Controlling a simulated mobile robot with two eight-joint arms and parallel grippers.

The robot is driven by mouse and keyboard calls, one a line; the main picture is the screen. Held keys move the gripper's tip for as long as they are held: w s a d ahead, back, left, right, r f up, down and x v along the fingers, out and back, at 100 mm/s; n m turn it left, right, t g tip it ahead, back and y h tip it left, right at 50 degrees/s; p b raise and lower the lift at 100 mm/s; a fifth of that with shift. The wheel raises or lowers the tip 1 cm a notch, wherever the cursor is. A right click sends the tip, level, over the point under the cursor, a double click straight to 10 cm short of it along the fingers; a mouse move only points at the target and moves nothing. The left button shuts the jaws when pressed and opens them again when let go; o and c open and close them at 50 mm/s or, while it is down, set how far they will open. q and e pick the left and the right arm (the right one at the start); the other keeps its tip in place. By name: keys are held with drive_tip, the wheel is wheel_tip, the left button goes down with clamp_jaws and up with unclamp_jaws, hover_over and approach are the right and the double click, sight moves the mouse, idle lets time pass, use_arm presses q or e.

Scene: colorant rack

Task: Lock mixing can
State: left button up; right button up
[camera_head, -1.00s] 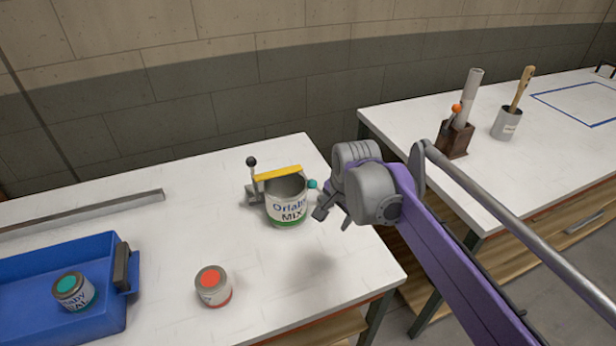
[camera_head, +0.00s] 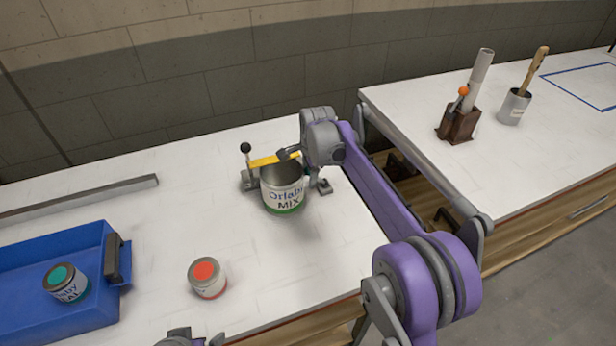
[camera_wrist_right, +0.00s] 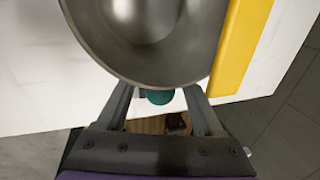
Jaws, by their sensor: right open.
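The open, empty grey mixing can (camera_head: 284,198), labelled "Orlaby MIX", stands upright on the white table. A yellow bar (camera_head: 270,161) lies behind its rim, and a black-knobbed lever (camera_head: 246,160) stands at its left. My right gripper (camera_head: 306,170) is at the can's right side, jaws open. In the right wrist view the can (camera_wrist_right: 145,35) fills the top, and a teal knob (camera_wrist_right: 160,97) sits between the two fingers (camera_wrist_right: 158,105). The arm hides that knob in the head view.
A red-topped can (camera_head: 207,278) stands at the front. A blue tray (camera_head: 60,245) at the left holds a teal-topped can (camera_head: 66,282). A metal rail (camera_head: 75,200) lies behind. The right table (camera_head: 540,130) carries a tube holder (camera_head: 460,125) and a brush cup (camera_head: 513,106).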

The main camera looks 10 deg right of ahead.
drive_tip(key=shift+x, duration=1.05)
clamp_jaws()
idle(0.7)
